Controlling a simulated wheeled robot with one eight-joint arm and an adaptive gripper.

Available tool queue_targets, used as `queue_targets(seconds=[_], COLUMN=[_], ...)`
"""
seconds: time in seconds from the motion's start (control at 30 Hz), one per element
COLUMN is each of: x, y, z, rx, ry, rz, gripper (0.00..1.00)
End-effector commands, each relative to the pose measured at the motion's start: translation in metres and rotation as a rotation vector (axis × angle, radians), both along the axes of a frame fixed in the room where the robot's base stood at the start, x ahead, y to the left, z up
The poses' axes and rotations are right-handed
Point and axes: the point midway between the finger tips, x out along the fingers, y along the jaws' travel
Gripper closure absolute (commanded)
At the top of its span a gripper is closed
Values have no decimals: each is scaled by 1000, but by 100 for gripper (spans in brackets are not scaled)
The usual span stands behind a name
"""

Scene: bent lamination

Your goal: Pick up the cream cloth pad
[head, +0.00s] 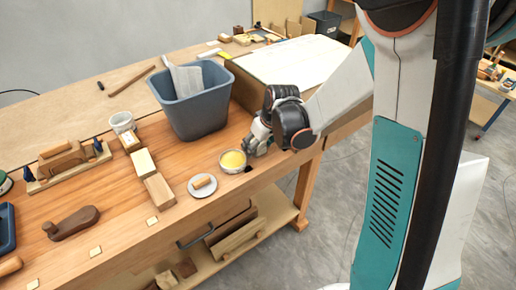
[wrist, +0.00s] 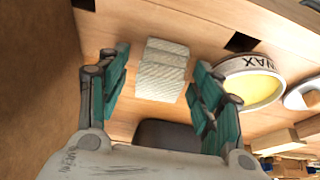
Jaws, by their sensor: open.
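The cream cloth pad (wrist: 162,70) lies folded on the wooden bench in the wrist view, with a woven, ridged surface. My gripper (wrist: 160,78) is open, with one teal-padded finger to the left of the pad and one to the right. No contact between fingers and pad shows. In the head view my gripper (head: 257,140) is low over the bench, right of the grey bin, and I cannot make out the pad there.
A round tin of yellow wax (head: 232,161) stands close beside my gripper; it also shows right of the right finger in the wrist view (wrist: 254,86). A brown box side (wrist: 35,80) rises at the left. The grey bin (head: 192,110) and a white dish (head: 202,187) are nearby.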

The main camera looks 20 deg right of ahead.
Motion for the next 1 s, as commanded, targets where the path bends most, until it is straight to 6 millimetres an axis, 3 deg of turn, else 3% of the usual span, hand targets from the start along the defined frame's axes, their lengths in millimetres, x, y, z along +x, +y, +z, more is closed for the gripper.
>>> queue_targets(seconds=[0.03,0.2,0.67,0.87,1.0], x=[0,0,0,0,0], y=[0,0,0,0,0], z=[0,0,5,27,57], rx=[0,0,0,0,0], ry=[0,0,0,0,0], rz=[0,0,0,0,0], gripper=[42,81,82,82,82])
